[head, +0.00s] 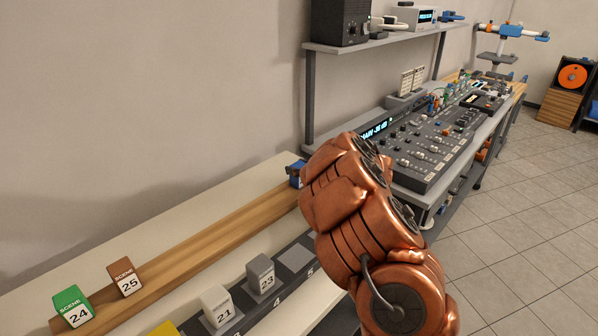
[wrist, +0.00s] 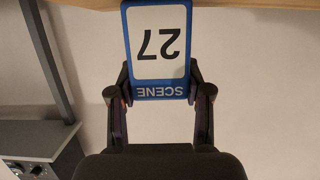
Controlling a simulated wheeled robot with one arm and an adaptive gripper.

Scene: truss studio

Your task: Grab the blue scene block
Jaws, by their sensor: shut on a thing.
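The blue scene block (wrist: 159,91) shows in the wrist view, with a white face that reads "SCENE 27" upside down. My gripper (wrist: 160,97) is shut on it, with one dark finger at each side. In the head view, a small blue part of the block (head: 296,180) shows at the far end of the wooden ledge, beside my copper arm. My arm hides most of the gripper there. I cannot tell whether the block touches the ledge.
Green block 24 (head: 73,308) and brown block 25 (head: 124,279) stand on the wooden ledge (head: 200,244). A mixing console (head: 425,140) and a shelf post (head: 309,100) are close beyond my arm.

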